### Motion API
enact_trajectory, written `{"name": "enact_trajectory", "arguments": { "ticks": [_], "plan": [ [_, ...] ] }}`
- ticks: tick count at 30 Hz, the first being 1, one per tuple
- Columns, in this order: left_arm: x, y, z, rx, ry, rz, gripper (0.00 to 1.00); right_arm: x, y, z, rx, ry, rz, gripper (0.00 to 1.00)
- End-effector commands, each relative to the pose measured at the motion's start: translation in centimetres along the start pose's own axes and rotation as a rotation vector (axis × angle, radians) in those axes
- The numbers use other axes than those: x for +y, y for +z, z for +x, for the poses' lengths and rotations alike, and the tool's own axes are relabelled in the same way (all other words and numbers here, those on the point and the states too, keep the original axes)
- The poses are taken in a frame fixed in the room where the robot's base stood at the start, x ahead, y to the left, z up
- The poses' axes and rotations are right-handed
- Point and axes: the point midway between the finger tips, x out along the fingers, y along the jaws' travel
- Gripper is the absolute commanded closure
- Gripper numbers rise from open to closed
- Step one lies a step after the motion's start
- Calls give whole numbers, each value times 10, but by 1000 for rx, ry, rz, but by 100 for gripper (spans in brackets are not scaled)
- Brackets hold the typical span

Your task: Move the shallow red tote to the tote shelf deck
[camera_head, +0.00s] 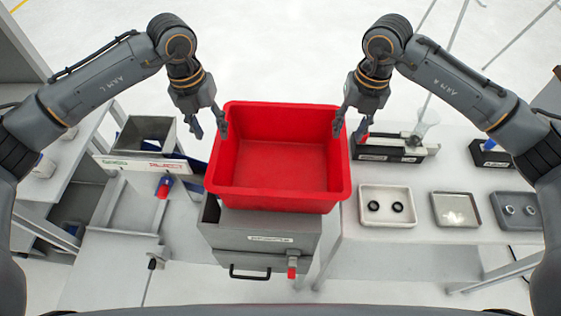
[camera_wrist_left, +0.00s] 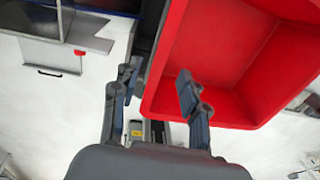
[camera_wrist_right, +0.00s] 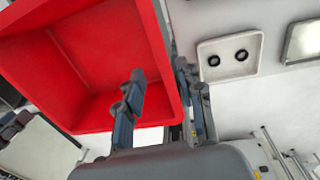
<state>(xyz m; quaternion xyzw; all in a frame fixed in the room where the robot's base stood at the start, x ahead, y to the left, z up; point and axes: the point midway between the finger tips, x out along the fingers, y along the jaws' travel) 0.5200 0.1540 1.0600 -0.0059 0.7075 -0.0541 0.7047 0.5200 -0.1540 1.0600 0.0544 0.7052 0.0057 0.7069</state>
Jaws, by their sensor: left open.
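The shallow red tote (camera_head: 282,195) is empty and upright in the middle of the head view, above a grey box-like unit. I cannot tell whether its base touches that unit. My left gripper (camera_head: 210,127) is at the tote's left wall, fingers apart. In the left wrist view the tote (camera_wrist_left: 235,45) has one finger over its inside and the other outside. My right gripper (camera_head: 350,127) is at the right wall, also with fingers apart; the right wrist view shows the tote (camera_wrist_right: 90,50) with its wall between them. The tote shelf deck cannot be clearly identified.
The grey unit (camera_head: 265,243) has a black handle and a red-tipped part at its front. A bench on the right holds a pale tray with black rings (camera_head: 385,206), other trays (camera_head: 455,209) and a black holder (camera_head: 390,148). Grey bins (camera_head: 145,130) stand left.

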Motion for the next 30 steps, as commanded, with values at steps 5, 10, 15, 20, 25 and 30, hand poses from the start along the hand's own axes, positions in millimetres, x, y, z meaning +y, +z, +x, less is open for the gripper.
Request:
{"name": "enact_trajectory", "arguments": {
  "ticks": [5,10,15,20,25,30],
  "plan": [
    [0,-1,37,3,0,0,56,0,-1,37,4,-1,1,63],
    [0,0,64,2,0,0,56,0,-1,64,3,0,1,63],
    [0,0,79,1,0,0,56,0,0,79,1,0,1,63],
    [0,0,84,-1,0,0,56,0,0,84,1,0,0,63],
    [0,0,84,-1,0,1,56,0,0,84,0,0,0,63],
    [0,0,84,-1,-1,1,79,0,0,84,0,0,1,85]
  ]
}}
